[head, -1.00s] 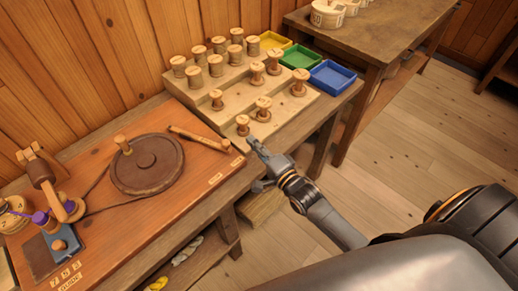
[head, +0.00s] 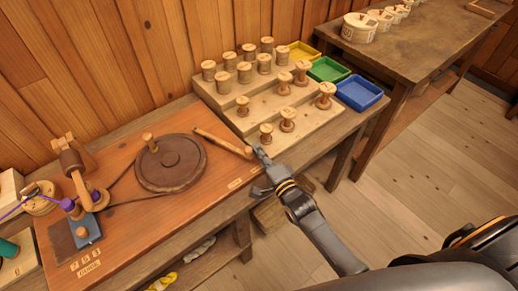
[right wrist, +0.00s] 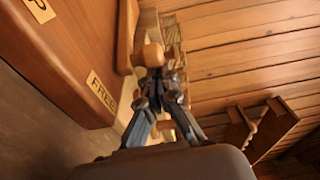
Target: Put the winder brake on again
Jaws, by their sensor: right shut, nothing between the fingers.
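The winder brake looks to be the wooden lever (head: 222,142) on the orange-brown board, right of the dark wheel (head: 170,162). Its round knob (head: 249,152) is at the lever's right end, near the board's right edge. The knob also shows in the right wrist view (right wrist: 152,55), just past the fingertips. My right gripper (head: 259,153) is shut and empty, close beside the knob; I cannot tell whether they touch. A FREE label (right wrist: 102,92) and part of another label ending in P (right wrist: 38,9) show in the right wrist view. My left gripper is not in view.
A stepped wooden rack (head: 225,112) with several spools stands behind the knob. Yellow, green and blue trays (head: 360,92) lie beyond it. The winder's post and purple thread (head: 68,203) are at the left. Open floor (head: 420,180) lies at the right.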

